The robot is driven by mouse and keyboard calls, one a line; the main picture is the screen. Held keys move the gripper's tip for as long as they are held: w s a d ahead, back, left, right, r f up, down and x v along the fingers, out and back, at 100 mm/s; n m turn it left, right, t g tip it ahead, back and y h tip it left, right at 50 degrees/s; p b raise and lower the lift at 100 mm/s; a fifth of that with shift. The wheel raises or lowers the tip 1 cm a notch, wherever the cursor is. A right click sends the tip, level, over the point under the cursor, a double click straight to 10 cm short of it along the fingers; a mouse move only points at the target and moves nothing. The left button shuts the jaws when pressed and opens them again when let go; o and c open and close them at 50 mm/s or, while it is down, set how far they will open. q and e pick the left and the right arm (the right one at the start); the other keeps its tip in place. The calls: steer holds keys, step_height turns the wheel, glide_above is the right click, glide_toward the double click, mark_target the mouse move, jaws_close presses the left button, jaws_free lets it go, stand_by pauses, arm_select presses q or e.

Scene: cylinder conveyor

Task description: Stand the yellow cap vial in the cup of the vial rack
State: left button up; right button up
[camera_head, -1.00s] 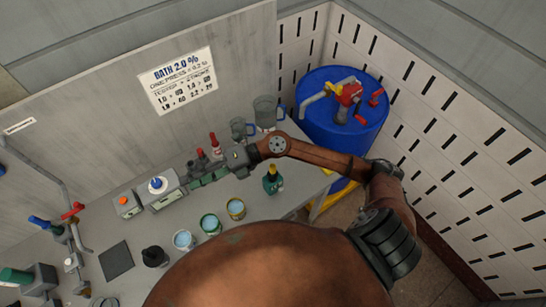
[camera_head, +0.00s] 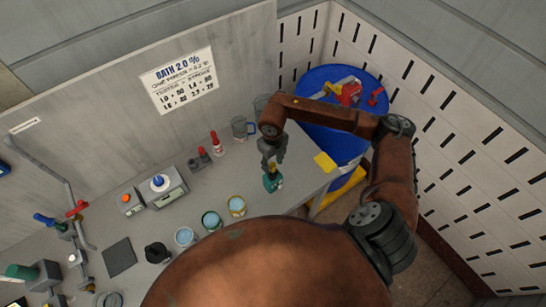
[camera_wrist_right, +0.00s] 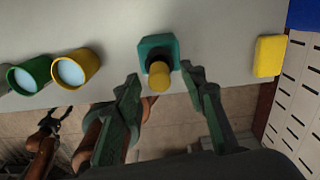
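The yellow cap vial (camera_head: 272,181) shows as a yellow cap on a dark neck above a squarish teal-green base, upright on the bench near its right end. In the right wrist view its yellow cap (camera_wrist_right: 159,80) faces me. I cannot tell whether the teal part is the vial's body or a holder. My right gripper (camera_head: 273,162) is just above it, fingers pointing down. In the wrist view the fingers are apart, one on each side of the cap, with gaps. My left gripper (camera_wrist_right: 47,120) looks small and dark in the wrist view. I cannot identify the vial rack surely.
A small dark stand with red tops (camera_head: 200,160) and a red-capped bottle (camera_head: 216,144) stand behind. Several open cups, including a yellow one (camera_head: 237,206), are to the left. A glass mug (camera_head: 241,130) stands at the back. A yellow block (camera_head: 325,162) lies at the bench's right edge.

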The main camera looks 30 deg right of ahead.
steer(key=shift+f, duration=1.6)
jaws_close()
